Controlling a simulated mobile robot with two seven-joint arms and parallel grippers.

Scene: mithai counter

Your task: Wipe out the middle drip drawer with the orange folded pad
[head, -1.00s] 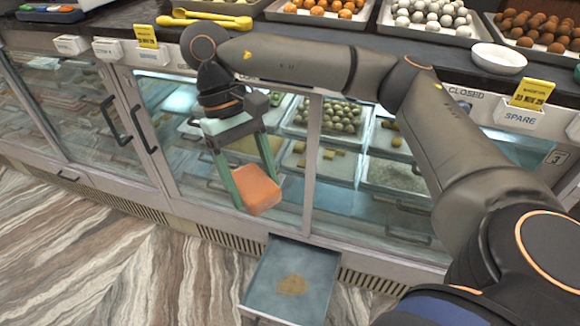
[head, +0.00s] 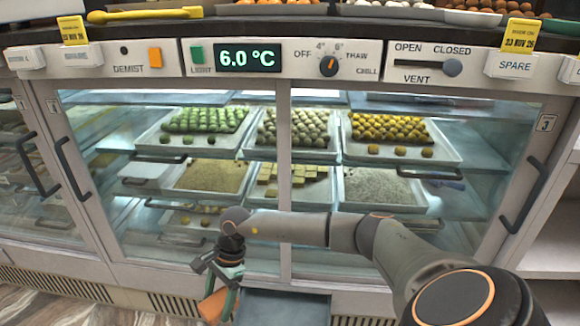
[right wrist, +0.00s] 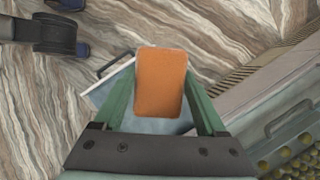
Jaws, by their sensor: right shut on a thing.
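The orange folded pad (head: 212,306) is held between the green fingers of my right gripper (head: 222,300), low in front of the counter. The right wrist view shows the pad (right wrist: 160,82) between the two fingers, in front of the open drip drawer (right wrist: 124,84). In the head view the drawer (head: 283,308) is pulled out at the bottom edge, just right of the gripper. The pad hides part of the drawer's inside, and its brown stain is not visible now. I cannot tell whether the pad touches the drawer. My left gripper is not in view.
The glass-fronted counter with trays of sweets (head: 205,120) stands behind my right arm. Door handles (head: 70,168) stick out from its front. A vent grille (head: 165,304) runs along its base. The patterned floor (right wrist: 50,115) is open in front.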

